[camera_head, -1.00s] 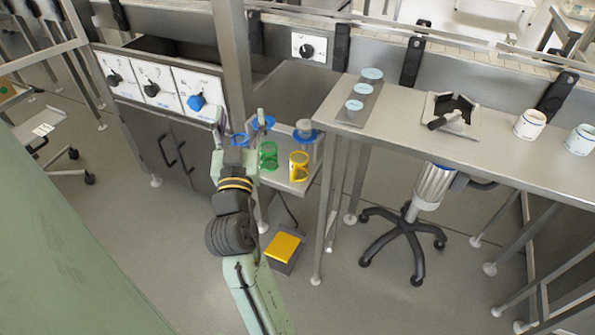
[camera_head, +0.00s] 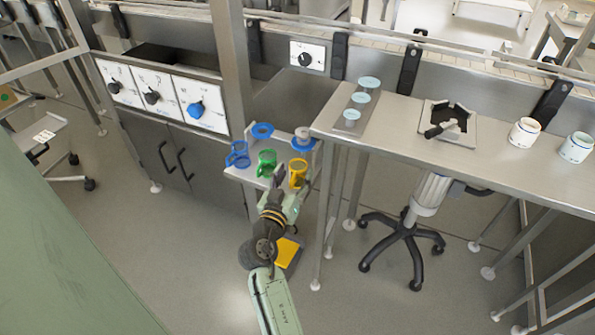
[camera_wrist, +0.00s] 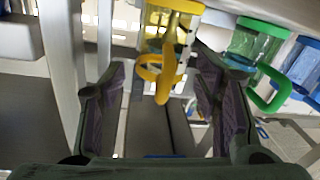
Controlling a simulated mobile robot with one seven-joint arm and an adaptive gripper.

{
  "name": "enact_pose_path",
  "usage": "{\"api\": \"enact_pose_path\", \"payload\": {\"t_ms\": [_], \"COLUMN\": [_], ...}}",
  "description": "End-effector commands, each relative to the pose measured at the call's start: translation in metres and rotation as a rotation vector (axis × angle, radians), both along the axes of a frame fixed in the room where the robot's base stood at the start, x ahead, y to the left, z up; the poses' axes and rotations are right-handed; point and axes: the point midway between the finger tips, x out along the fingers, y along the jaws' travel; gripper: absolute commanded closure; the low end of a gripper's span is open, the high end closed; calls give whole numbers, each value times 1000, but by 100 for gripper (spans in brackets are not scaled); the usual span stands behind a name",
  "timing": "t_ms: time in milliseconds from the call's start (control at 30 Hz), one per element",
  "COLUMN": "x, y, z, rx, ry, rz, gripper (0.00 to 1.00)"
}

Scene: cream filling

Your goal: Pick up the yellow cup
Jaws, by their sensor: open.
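The yellow cup (camera_head: 298,172) stands at the front right of a small metal shelf in the head view. It has clear walls and a yellow handle. In the wrist view the yellow cup (camera_wrist: 172,30) is at the top middle, with its handle turned toward me. My gripper (camera_head: 288,190) is just in front of the cup and a little below it in the head view. In the wrist view my gripper (camera_wrist: 158,85) is open and empty, and the handle shows between its fingers. I cannot tell whether a finger touches the cup.
A green cup (camera_head: 266,163) and a blue cup (camera_head: 238,155) stand left of the yellow one on the shelf (camera_head: 244,176). A blue round piece (camera_head: 262,130) and a blue-based device (camera_head: 303,140) sit behind. A table leg (camera_head: 329,210) stands close on the right.

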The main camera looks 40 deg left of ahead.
Motion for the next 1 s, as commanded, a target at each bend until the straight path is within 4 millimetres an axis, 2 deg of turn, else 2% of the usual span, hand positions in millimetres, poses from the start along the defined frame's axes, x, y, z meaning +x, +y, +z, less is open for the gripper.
{"api": "enact_pose_path", "payload": {"t_ms": [33,200,433,900,1000], "x": [8,23,24,24,24], "y": [3,8,9,9,8], "z": [6,2,1,1,1], "rx": [0,-1,0,0,0], "ry": [0,-1,-1,-1,-1], "rz": [0,1,1,1,1], "gripper": [43,43,43,74,75]}}
